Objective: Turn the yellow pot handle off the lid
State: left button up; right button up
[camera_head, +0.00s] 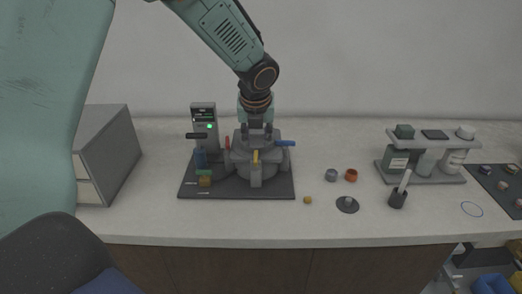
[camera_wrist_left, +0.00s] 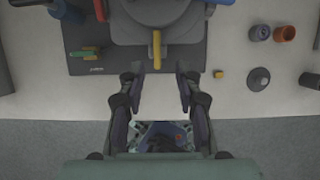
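The grey press pot (camera_head: 240,163) stands on a dark mat (camera_head: 218,190). Its yellow handle (camera_head: 256,156) points toward the front, and it also shows in the wrist view (camera_wrist_left: 157,50). A red handle (camera_head: 228,143) is on the left of the pot and a blue handle (camera_head: 285,143) on the right. My left gripper (camera_head: 257,130) is over the lid, seen from above the pot. In the wrist view its fingers (camera_wrist_left: 161,82) are spread apart and empty, with the yellow handle ahead of the gap, not between them. The lid is partly hidden by the gripper. My right gripper is not seen.
A control box (camera_head: 204,118) with a green light stands behind the mat's left part. A grey cabinet (camera_head: 110,150) is at the left. The front counter strip is mostly clear.

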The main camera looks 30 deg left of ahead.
aim_at(256, 156)
pick_arm(q)
jog(key=x, duration=0.5)
jog(key=b+x, duration=0.1)
jog(key=x, duration=0.1)
jog(key=shift+s+a+f, duration=0.1)
jog(key=shift+s+f, duration=0.1)
jog(key=shift+s, duration=0.05)
jog(key=shift+s+r, duration=0.1)
jog(key=shift+s, duration=0.1)
jog(key=shift+w, duration=0.25)
jog(key=c, duration=0.5)
jog(key=shift+s+a, duration=0.1)
grip_shut()
